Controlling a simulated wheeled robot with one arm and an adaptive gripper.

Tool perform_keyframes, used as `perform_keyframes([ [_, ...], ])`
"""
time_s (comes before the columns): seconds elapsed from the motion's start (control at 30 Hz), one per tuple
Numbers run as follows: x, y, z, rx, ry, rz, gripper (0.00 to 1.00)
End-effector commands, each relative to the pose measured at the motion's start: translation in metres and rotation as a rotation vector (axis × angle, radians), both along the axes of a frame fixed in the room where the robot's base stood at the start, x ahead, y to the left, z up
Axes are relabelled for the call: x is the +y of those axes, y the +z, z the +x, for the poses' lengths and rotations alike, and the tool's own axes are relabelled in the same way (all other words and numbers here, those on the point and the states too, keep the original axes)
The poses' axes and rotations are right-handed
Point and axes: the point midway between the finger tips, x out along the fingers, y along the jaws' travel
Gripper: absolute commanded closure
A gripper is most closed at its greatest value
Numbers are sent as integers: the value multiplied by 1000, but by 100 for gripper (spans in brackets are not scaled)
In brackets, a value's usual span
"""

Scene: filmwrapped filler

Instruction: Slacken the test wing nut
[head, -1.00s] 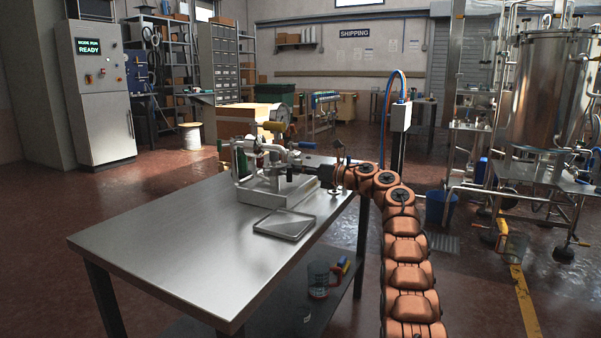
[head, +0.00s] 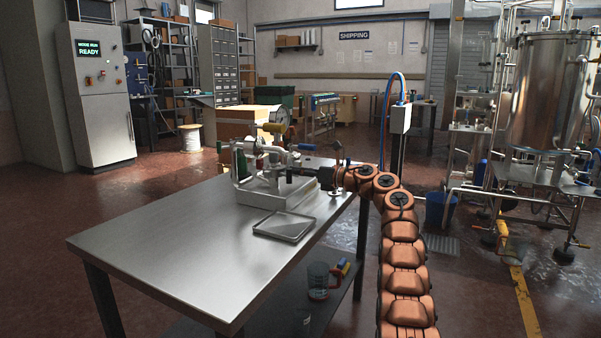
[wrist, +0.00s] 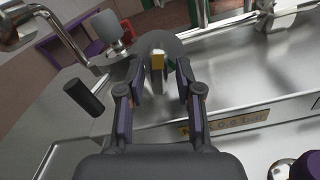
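In the wrist view my gripper (wrist: 161,72) is open, its two dark fingers with purple pads on either side of a small upright brass and steel piece (wrist: 158,61). This piece may be the test wing nut; its wings are hard to make out. A gap shows between it and each finger, so I see no grip on it. In the head view my arm reaches to the metal pipe fixture (head: 278,187) at the table's far right corner. The fingertips and the nut cannot be made out there.
The steel table (head: 190,235) is clear at its front and left. A shallow tray (head: 284,226) lies before the fixture. A clear jug (head: 318,280) stands on the lower shelf. In the wrist view a black cylindrical handle (wrist: 84,97) and a brass plate (wrist: 228,123) lie near the fingers.

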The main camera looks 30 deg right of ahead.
Motion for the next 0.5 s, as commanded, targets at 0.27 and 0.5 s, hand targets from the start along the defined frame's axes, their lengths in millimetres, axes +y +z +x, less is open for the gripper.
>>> perform_keyframes([
  [0.27,0,0,0,0,1,0,57],
  [0.5,-4,1,-5,-3,0,-3,57],
])
